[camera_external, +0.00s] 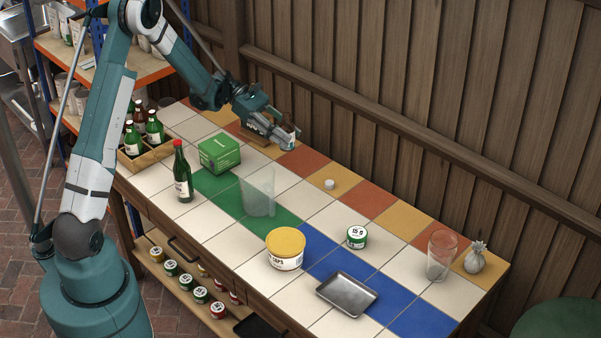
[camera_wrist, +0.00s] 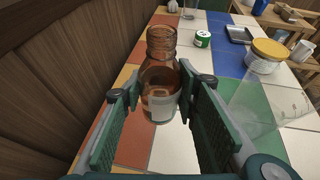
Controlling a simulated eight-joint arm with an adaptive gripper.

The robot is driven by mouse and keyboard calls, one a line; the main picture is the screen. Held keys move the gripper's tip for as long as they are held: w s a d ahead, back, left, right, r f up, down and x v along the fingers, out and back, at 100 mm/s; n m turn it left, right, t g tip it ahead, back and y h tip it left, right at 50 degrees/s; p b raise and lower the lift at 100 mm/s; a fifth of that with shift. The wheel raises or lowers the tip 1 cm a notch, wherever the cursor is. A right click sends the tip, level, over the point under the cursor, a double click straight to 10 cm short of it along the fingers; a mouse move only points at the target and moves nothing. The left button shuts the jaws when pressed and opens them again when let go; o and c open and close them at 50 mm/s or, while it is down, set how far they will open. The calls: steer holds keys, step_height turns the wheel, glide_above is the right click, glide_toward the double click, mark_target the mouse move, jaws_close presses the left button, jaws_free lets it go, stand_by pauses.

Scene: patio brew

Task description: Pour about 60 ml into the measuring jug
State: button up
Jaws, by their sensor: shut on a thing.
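A clear measuring jug (camera_external: 258,192) stands on the green tiles near the middle of the table; it shows at the right of the wrist view (camera_wrist: 268,105). My gripper (camera_external: 278,130) is at the back of the table, behind and to the right of the jug. In the wrist view its two fingers are shut around a brown glass bottle (camera_wrist: 161,75) with a pale label. The bottle's mouth looks uncapped. The bottle's tilt and the liquid level inside are hard to tell. The bottle is mostly hidden by the gripper in the external view.
A green box (camera_external: 219,153) and a green bottle (camera_external: 182,172) stand left of the jug. A small white cap (camera_external: 329,184) lies behind it. A yellow-lidded tub (camera_external: 285,249), green tin (camera_external: 357,236), metal tray (camera_external: 346,294) and glass (camera_external: 441,256) stand to the right.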

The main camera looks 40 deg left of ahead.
steer(key=shift+s, duration=0.2)
steer(key=s+d+r+b, duration=0.1)
steer(key=s+b, duration=0.5)
steer(key=s, duration=0.3)
steer(key=shift+d+r+b, duration=0.15)
steer(key=shift+d+b, duration=0.25)
steer(key=shift+s+r, duration=0.1)
stand_by(0.4)
steer(key=shift+s+d+r+m+t+y+p, duration=0.2)
steer(key=shift+r+m+t+y+p, duration=0.3)
steer(key=shift+m+t, duration=1)
steer(key=shift+s+d+r+m+t+y+p, duration=0.1)
steer(key=shift+s+r+m+t+y+p, duration=0.35)
steer(key=shift+m+t, duration=1.05)
steer(key=shift+s+d+r+m+t+y+p, duration=0.15)
steer(key=shift+r+m+t+y+p, duration=0.45)
steer(key=shift+m, duration=1.4)
steer(key=shift+s+f+t, duration=0.1)
steer(key=shift+f+t, duration=0.05)
steer(key=shift+t, duration=0.25)
